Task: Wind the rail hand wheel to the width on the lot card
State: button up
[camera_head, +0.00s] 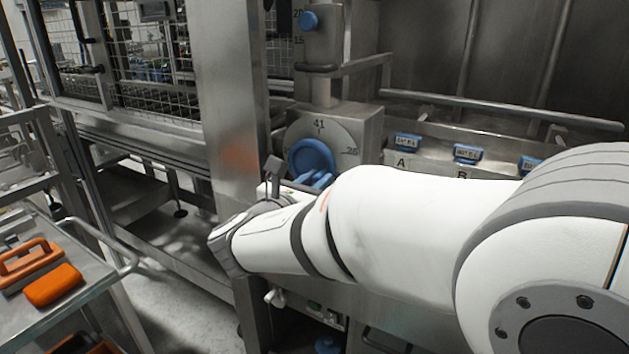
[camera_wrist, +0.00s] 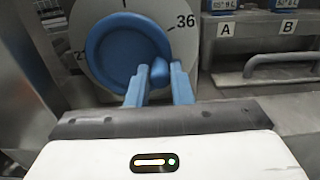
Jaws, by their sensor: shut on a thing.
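The blue hand wheel (camera_head: 312,158) sits in front of a pale round dial (camera_head: 345,132) on a grey housing. My gripper (camera_wrist: 161,76) has blue fingers shut on the wheel's knob (camera_wrist: 160,72), at the wheel's lower right. In the head view my arm hides most of the gripper. I cannot make out a lot card.
Bins marked A (camera_head: 402,160) and B stand right of the dial, with a horizontal rail (camera_head: 490,106) above them. A steel post (camera_head: 232,90) stands left of it. A cart at lower left holds an orange case (camera_head: 53,285).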

grip_shut()
jog(key=shift+r+n+p, duration=0.2)
jog(key=shift+n+p, duration=0.1)
jog(key=shift+p, duration=0.45)
jog(key=r+n+p, duration=0.1)
jog(key=n+p, duration=0.1)
jog(key=p, duration=0.2)
jog(key=shift+r+p, duration=0.15)
jog(key=shift+p, duration=0.15)
jog(key=n+p, duration=0.1)
jog(key=p, duration=0.1)
jog(key=n+p, duration=0.1)
jog(key=p, duration=0.2)
jog(key=shift+r+n, duration=0.3)
jog(key=shift+r, duration=0.1)
jog(key=shift+a+n+p, duration=0.1)
jog(key=shift+n+p, duration=0.5)
jog(key=shift+p, duration=0.35)
jog(key=o, duration=0.7)
grip_release()
jog(key=shift+f, duration=0.15)
